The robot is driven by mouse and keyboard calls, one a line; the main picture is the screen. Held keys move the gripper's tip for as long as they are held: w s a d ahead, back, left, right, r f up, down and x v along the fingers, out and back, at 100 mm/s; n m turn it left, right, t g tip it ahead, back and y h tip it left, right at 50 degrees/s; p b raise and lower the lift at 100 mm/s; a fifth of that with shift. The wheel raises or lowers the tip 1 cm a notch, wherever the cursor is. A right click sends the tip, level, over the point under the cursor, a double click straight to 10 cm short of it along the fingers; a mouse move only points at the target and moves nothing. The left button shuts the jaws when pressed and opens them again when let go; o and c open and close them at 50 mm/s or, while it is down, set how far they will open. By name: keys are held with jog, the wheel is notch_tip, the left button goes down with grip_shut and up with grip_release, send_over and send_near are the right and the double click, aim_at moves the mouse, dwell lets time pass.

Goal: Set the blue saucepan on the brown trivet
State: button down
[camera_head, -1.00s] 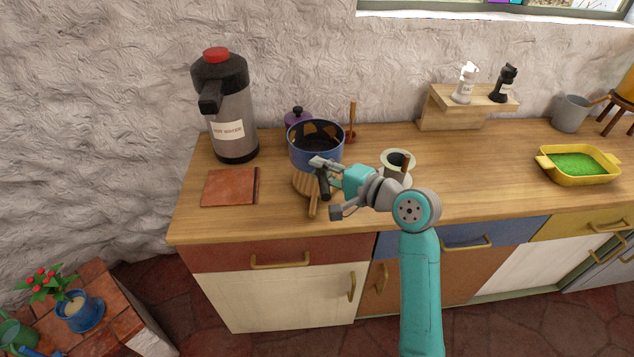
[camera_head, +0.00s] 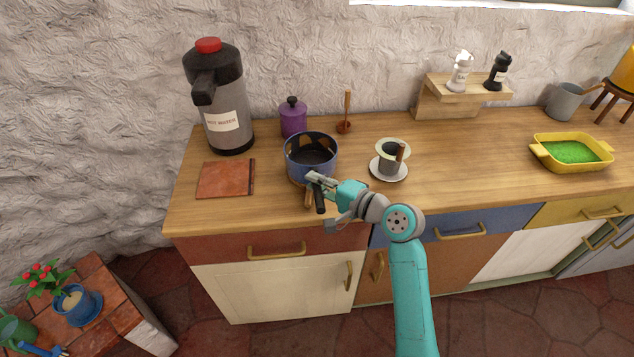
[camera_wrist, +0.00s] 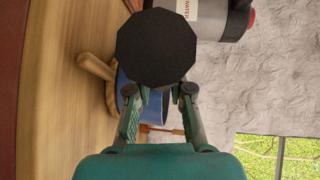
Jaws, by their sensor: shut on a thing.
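The blue saucepan (camera_head: 297,170) is upright near the counter's front left in the head view. My gripper (camera_head: 317,181) is shut on its black handle (camera_head: 320,204), which points toward the front edge. In the wrist view the handle's end (camera_wrist: 157,48) blocks much of the pan's blue side (camera_wrist: 125,92). The brown wooden trivet (camera_head: 309,196) lies under the saucepan in the head view, mostly hidden, with its stubby handle showing; that handle also shows in the wrist view (camera_wrist: 97,67). I cannot tell whether the pan's base touches the trivet.
A reddish-brown square slab (camera_head: 226,179) lies left of the pan, below a hot water dispenser (camera_head: 222,110). A purple lidded pot (camera_head: 293,120) stands behind. A cup on a saucer (camera_head: 388,170) is close on the right. Counter space further right is clear up to a yellow dish (camera_head: 570,165).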

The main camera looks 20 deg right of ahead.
jog(key=c, duration=1.1)
grip_release()
jog(key=shift+f, duration=0.1)
jog(key=shift+o, duration=0.2)
jog(key=v, duration=1.2)
jog(key=shift+s+a, duration=0.1)
